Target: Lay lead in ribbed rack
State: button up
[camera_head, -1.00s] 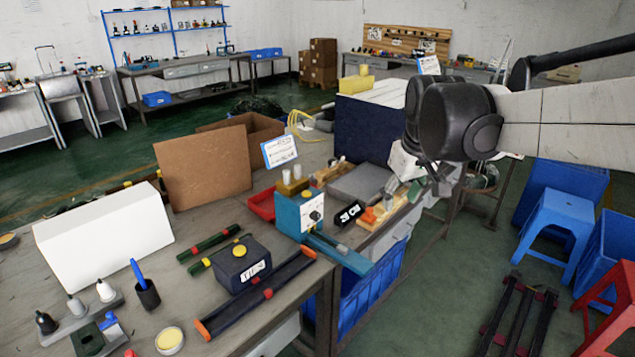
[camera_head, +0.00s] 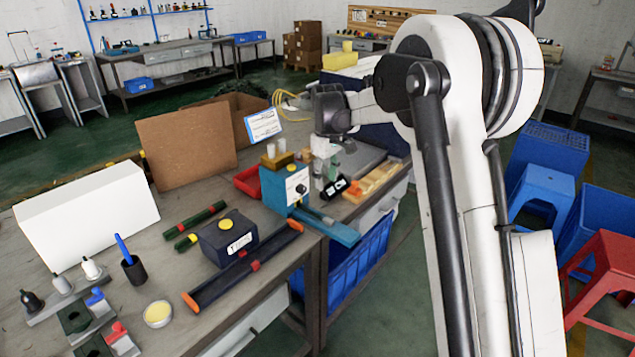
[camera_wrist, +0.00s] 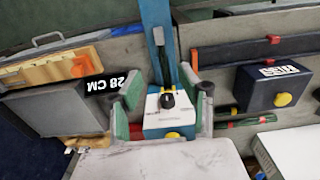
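My gripper (camera_head: 325,172) hangs over the bench by the teal machine (camera_head: 287,190), near its white face with a black knob. In the wrist view my gripper (camera_wrist: 165,95) is open, with nothing held, and the machine (camera_wrist: 160,122) shows between its fingers. A looped yellow cable (camera_head: 284,98) lies at the bench's back; I cannot tell if it is the lead. A yellow-orange tray (camera_head: 376,181) with dividers lies right of the gripper and also shows in the wrist view (camera_wrist: 60,69). I cannot tell if it is the ribbed rack.
A grey block (camera_head: 357,158), a black "28 CM" label (camera_head: 335,187) and a red bin (camera_head: 248,181) are close by. A dark blue box (camera_head: 227,238) and a long dark bar (camera_head: 245,268) lie in front. A white box (camera_head: 88,218) stands left.

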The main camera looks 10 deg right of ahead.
aim_at(325, 218)
notch_tip(325, 218, down, 14)
jog(key=shift+w+a+f+b, duration=0.1)
jog(key=shift+w+f+b, duration=0.1)
jog(key=shift+b, duration=0.45)
jog(key=shift+c, duration=0.4)
grip_shut()
jog(key=shift+s, duration=0.1)
jog(key=shift+s+d+b, duration=0.35)
jog(key=shift+s+d, duration=0.65)
jog(key=shift+s, duration=0.3)
jog(key=shift+s+d+b, duration=0.3)
jog(key=shift+s+d, duration=0.7)
jog(key=shift+s, duration=0.25)
jog(key=shift+r, duration=0.1)
